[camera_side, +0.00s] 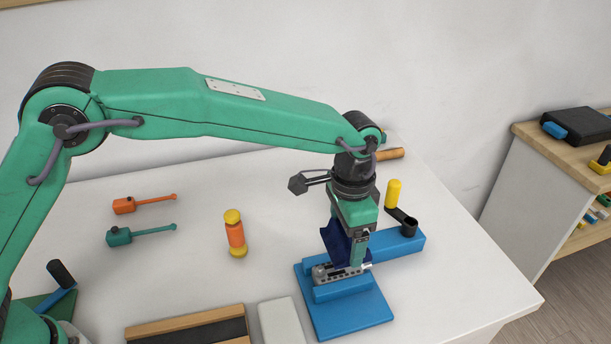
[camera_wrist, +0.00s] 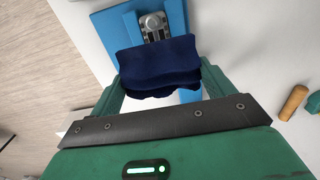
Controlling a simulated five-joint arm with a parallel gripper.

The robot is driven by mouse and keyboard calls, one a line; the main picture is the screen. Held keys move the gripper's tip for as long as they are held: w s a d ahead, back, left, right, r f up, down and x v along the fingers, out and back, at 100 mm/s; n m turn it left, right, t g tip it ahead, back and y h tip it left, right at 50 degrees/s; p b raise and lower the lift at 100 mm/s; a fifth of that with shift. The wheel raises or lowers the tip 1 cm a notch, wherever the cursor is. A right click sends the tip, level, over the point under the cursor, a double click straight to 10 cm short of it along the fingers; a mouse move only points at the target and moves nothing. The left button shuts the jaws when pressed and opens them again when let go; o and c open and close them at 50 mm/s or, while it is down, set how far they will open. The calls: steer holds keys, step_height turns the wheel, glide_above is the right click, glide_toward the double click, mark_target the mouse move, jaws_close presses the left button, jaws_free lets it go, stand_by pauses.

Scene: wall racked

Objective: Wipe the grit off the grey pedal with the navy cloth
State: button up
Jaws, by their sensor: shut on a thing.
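My gripper (camera_wrist: 158,85) is shut on the navy cloth (camera_wrist: 158,66), which is bunched between its fingers. In the side view the cloth (camera_side: 338,243) hangs below my gripper (camera_side: 348,255), just above or against the grey pedal (camera_side: 335,272); I cannot tell whether they touch. The pedal sits on a blue stand (camera_side: 350,312). In the wrist view the pedal (camera_wrist: 153,26) shows just beyond the cloth, with part of it hidden. Any grit on it is too small to make out.
A wooden-edged tray (camera_side: 190,328) and a pale block (camera_side: 282,322) lie at the front.

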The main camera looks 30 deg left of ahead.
steer(key=shift+r, duration=0.85)
